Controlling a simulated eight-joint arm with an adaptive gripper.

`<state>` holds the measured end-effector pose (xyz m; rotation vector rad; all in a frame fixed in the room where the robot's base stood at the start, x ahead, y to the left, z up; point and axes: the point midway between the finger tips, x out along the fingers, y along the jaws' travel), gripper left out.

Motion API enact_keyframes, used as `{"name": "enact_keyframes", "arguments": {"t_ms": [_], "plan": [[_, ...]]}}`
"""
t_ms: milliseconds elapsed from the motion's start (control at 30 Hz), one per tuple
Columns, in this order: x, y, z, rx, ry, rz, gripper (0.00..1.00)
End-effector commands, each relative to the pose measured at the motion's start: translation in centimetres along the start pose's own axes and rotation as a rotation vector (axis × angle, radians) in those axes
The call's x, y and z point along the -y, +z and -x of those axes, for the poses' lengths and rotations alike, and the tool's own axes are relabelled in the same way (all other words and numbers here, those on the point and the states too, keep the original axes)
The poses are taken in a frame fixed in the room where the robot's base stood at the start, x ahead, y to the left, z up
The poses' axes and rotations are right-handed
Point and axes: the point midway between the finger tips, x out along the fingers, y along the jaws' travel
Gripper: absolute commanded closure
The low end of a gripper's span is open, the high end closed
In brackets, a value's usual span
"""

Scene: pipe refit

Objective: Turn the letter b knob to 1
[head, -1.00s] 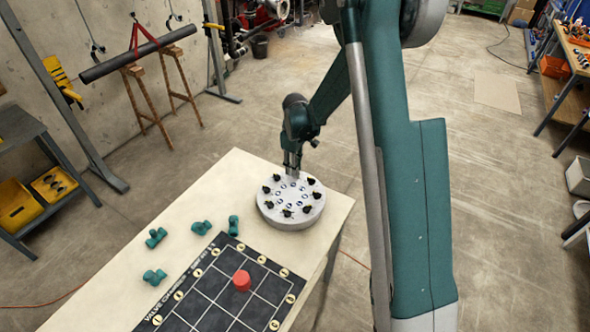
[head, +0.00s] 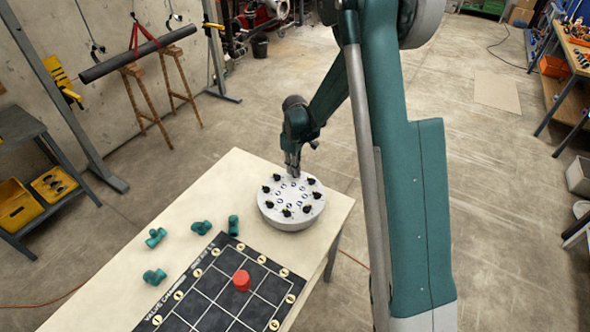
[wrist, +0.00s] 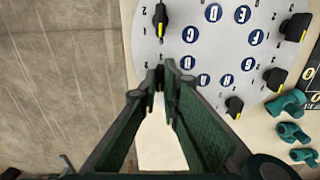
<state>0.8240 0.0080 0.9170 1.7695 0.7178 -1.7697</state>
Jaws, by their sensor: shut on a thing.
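A round grey dial plate (head: 291,222) lies on the table's far corner, with several black knobs around its rim and blue lettered discs inside. In the wrist view, the plate (wrist: 215,45) fills the top right. My gripper (wrist: 160,78) points down with its fingers closed around a black knob (wrist: 158,75) at the plate's edge. The blue disc beside it (wrist: 188,62) looks like B, though it is small. The fingers hide most of this knob, so I cannot tell its pointer direction. In the head view, my gripper (head: 293,168) is at the plate's far side.
A neighbouring black knob (wrist: 160,20) with a yellow mark stands close above in the wrist view. Several green pipe fittings (head: 156,237) lie on the table (head: 215,190). A black grid mat (head: 210,285) carries a red cylinder (head: 241,280).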

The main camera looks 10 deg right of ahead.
Motion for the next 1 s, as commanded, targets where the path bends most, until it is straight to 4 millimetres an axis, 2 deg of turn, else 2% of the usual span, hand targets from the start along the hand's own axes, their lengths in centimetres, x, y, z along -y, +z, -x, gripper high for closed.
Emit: {"name": "enact_keyframes", "arguments": {"t_ms": [367, 1000], "plan": [[0.02, 0.02, -0.23, 0.000, 0.000, -0.160, 1.00], [0.02, 0.03, -0.22, 0.000, 0.000, -0.735, 1.00]]}}
